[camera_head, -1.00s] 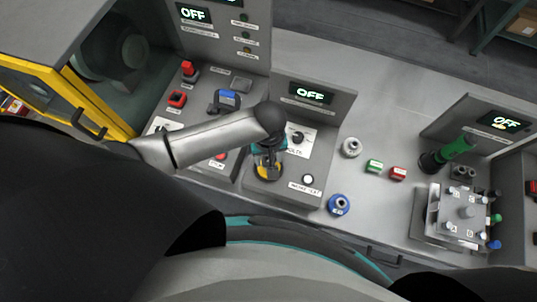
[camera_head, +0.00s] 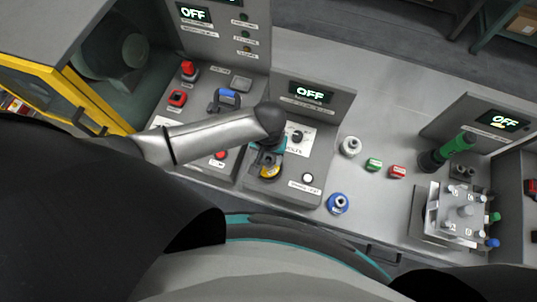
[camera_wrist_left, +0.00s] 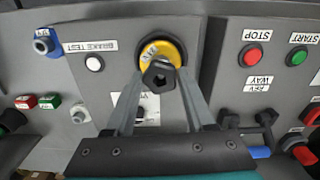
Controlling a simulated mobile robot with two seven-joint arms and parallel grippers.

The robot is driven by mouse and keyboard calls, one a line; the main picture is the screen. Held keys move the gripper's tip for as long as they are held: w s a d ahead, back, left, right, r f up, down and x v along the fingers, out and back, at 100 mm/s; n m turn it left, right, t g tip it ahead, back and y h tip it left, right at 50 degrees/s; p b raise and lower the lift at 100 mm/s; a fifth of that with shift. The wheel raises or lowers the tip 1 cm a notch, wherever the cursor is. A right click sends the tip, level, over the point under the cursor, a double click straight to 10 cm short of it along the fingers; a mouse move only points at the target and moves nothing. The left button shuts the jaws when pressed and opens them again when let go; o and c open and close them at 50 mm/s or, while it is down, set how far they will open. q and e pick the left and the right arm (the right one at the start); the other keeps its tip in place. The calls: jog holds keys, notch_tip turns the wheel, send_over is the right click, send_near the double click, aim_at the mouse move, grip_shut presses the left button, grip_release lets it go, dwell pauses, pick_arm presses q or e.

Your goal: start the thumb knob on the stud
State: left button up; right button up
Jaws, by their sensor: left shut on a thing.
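My left gripper (camera_head: 268,160) reaches down over the middle control box. In the left wrist view its two fingers (camera_wrist_left: 160,80) close from both sides on the thumb knob, a dark faceted knob (camera_wrist_left: 158,77). A labelled yellow disc (camera_wrist_left: 176,50) shows right behind the knob. The disc also shows under the gripper in the head view (camera_head: 270,172). The stud is hidden, and I cannot tell whether the knob touches it. My right gripper is not in view.
The middle box (camera_head: 318,160) carries an OFF display, a volts dial (camera_head: 298,137) and a white button (camera_head: 307,178). A blue fitting (camera_head: 338,204) and a grey fitting (camera_head: 350,147) stand to its right. A clamp block (camera_head: 432,222) stands farther right.

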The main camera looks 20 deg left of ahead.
pick_arm(q)
jog(key=shift+a+f, duration=0.1)
jog(key=shift+a, duration=0.05)
jog(key=m, duration=0.5)
jog(key=shift+s, duration=0.1)
jog(key=m, duration=0.5)
jog(key=shift+a, duration=0.1)
dwell(0.4)
jog(key=o, duration=1.2)
